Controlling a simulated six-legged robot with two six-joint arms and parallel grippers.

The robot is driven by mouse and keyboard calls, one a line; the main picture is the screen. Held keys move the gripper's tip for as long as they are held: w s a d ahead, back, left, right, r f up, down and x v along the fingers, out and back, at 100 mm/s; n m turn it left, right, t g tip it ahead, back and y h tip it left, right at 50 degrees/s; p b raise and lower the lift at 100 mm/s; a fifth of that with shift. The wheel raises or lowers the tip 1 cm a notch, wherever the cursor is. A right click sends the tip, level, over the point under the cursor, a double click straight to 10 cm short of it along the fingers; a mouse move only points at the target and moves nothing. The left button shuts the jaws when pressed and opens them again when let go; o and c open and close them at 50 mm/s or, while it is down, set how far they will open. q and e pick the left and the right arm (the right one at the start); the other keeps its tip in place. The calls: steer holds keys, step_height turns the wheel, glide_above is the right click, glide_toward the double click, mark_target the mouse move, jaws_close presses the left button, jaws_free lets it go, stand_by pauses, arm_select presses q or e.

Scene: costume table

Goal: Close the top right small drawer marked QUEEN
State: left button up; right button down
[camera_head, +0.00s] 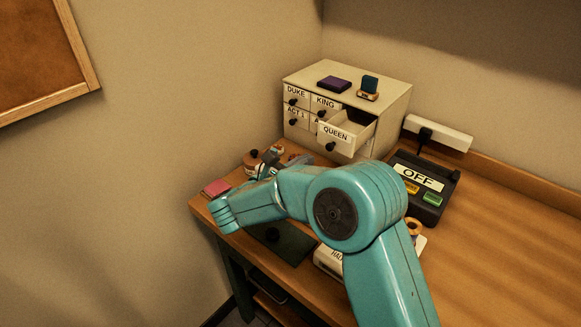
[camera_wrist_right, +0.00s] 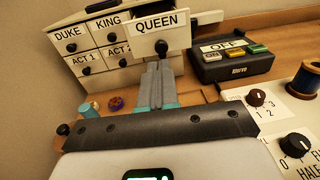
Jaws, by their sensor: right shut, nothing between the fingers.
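The QUEEN drawer (camera_head: 335,135) is the top right small drawer of a cream cabinet (camera_head: 385,100). It stands pulled out, its inside showing, with a dark round knob on its front. In the right wrist view the QUEEN drawer (camera_wrist_right: 168,22) is at the top centre. My right gripper (camera_wrist_right: 158,66) is shut and empty, its fingers pointing toward the drawer front just below the knob; I cannot tell whether they touch. In the head view my right arm hides part of the table before the cabinet. My left gripper is not in view.
Drawers marked DUKE (camera_head: 296,91), KING (camera_head: 325,103) and ACT 1 (camera_head: 296,115) look shut. A purple block (camera_head: 335,83) and a teal item (camera_head: 369,84) sit on the cabinet. A dark device marked OFF (camera_head: 418,178) stands to its right. Bare table lies farther right.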

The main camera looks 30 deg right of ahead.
mark_target(327, 148)
steer(key=p+x, duration=0.1)
steer(key=x, duration=0.4)
steer(key=shift+w+d, duration=0.15)
steer(key=shift+d, duration=0.2)
steer(key=shift+w+d, duration=0.1)
steer(key=shift+d, duration=0.1)
steer(key=x, duration=0.7)
steer(key=w+x, duration=0.1)
steer(key=x, duration=0.3)
steer(key=shift+b, duration=0.35)
steer(key=shift+w+d+r, duration=0.1)
steer(key=shift+d+r, duration=0.05)
steer(key=shift+d, duration=0.1)
steer(key=shift+d+r, duration=0.1)
steer(key=shift+r, duration=0.1)
steer(key=shift+r, duration=0.1)
